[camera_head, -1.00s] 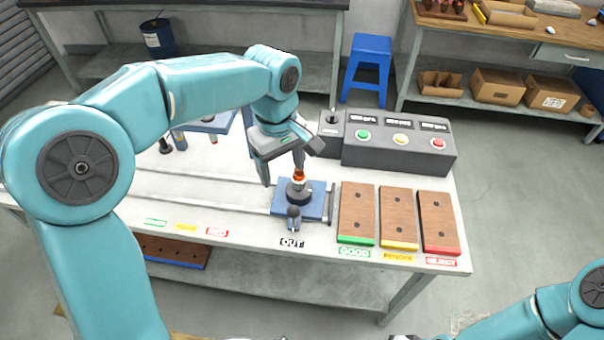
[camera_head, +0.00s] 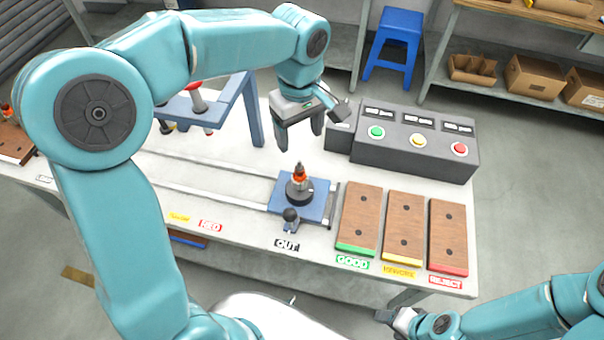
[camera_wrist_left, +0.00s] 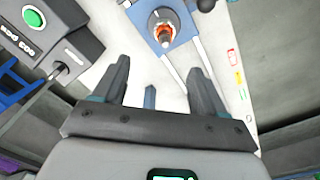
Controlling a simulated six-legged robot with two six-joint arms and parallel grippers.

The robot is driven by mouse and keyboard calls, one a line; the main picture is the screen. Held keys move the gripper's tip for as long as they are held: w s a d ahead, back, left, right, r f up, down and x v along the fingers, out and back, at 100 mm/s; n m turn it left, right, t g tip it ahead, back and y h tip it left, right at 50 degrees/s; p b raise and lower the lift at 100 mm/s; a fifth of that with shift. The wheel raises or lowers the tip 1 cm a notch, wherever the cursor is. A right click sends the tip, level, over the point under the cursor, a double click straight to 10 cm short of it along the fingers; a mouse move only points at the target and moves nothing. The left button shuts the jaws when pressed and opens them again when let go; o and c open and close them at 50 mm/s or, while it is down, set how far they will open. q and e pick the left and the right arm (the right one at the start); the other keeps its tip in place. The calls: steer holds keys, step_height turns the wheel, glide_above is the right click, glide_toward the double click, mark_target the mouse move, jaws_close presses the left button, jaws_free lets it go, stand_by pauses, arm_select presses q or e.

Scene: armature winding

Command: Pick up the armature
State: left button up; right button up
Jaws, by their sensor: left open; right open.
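The armature (camera_head: 300,176), with an orange-red winding and a dark tip, stands upright in a round dark holder (camera_head: 299,192) on a blue plate (camera_head: 318,209). In the left wrist view the armature (camera_wrist_left: 164,34) shows beyond the fingertips, near the top. My left gripper (camera_head: 299,146) is open and empty, above and behind the armature in the head view, apart from it. The left gripper's two fingers (camera_wrist_left: 157,75) are spread in the left wrist view. My right gripper (camera_head: 390,318) is at the bottom of the head view, away from the armature; its fingers are hard to make out.
A grey control box (camera_head: 405,140) with green, yellow and red buttons stands behind right. Wooden boards marked good, rework and reject (camera_head: 361,215) lie right of the blue plate. A blue frame (camera_head: 252,108) stands left of my gripper. A small black-knobbed clamp (camera_head: 291,216) sits in front.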

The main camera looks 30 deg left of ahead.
mark_target(299, 174)
arm_select(q)
step_height(299, 174, down, 8)
steer(key=shift+r, duration=0.25)
steer(key=shift+s+d+f, duration=0.1)
steer(key=shift+s+f, duration=0.15)
steer(key=shift+f, duration=0.2)
steer(key=f+p, duration=0.1)
steer(key=f, duration=0.4)
steer(key=shift+s, duration=0.2)
steer(key=shift+d, duration=0.1)
steer(key=c, duration=1.3)
jaws_close()
steer(key=shift+r, duration=0.1)
step_height(299, 174, up, 20)
